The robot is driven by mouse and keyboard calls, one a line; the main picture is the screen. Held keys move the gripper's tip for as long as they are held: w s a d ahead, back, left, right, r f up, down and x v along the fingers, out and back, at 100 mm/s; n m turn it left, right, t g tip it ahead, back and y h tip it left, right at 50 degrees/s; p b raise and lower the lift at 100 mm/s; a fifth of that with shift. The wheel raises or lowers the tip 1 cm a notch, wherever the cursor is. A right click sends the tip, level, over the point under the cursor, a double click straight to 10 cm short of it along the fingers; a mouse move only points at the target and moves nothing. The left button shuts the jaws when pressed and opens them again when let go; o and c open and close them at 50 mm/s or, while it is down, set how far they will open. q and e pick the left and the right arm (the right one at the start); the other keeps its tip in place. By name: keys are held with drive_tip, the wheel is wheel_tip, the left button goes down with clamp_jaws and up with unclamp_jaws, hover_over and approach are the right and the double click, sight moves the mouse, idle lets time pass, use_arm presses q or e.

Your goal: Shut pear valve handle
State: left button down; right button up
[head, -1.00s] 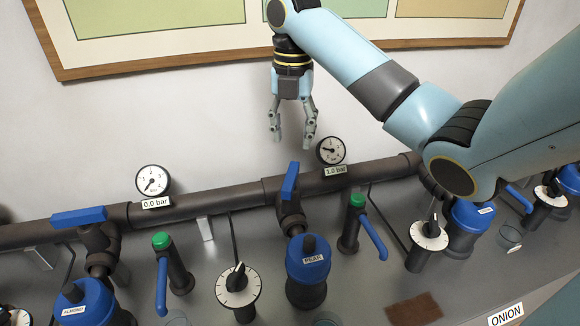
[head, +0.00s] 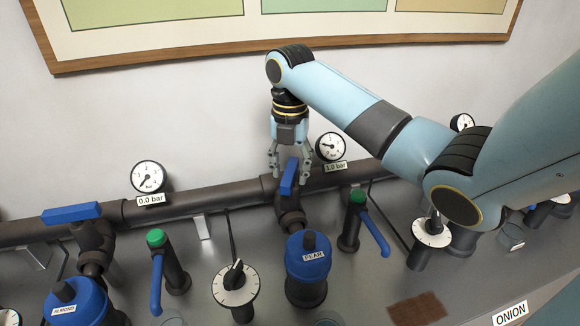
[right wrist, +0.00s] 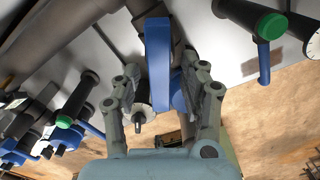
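The pear valve handle (head: 289,177) is a blue lever on the branch above the blue canister labelled PEAR (head: 307,270). It points across the main pipe. My right gripper (head: 289,175) is open, with its fingers pointing down on either side of the handle. In the right wrist view the handle (right wrist: 158,62) stands between the two fingers of the gripper (right wrist: 168,85), with a gap on its left. It looks close to the right finger; I cannot tell whether they touch. My left gripper is not in view.
A gauge (head: 331,146) reading about 1.0 bar is just right of the gripper. The almond valve's blue handle (head: 71,213) lies along the main pipe (head: 190,204). Green-topped blue levers (head: 375,237) and a white dial (head: 236,284) stand nearby.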

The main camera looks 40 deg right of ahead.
clamp_jaws()
drive_tip(key=shift+r, duration=0.1)
drive_tip(key=shift+r+m+p, duration=0.15)
drive_tip(key=shift+m+p, duration=0.45)
drive_tip(key=shift+p, duration=0.4)
drive_tip(key=m+p, duration=0.5)
drive_tip(key=shift+p, duration=0.3)
drive_tip(key=m+p, duration=0.1)
drive_tip(key=m, duration=0.1)
drive_tip(key=shift+w+m, duration=0.1)
drive_tip(key=shift+m, duration=2)
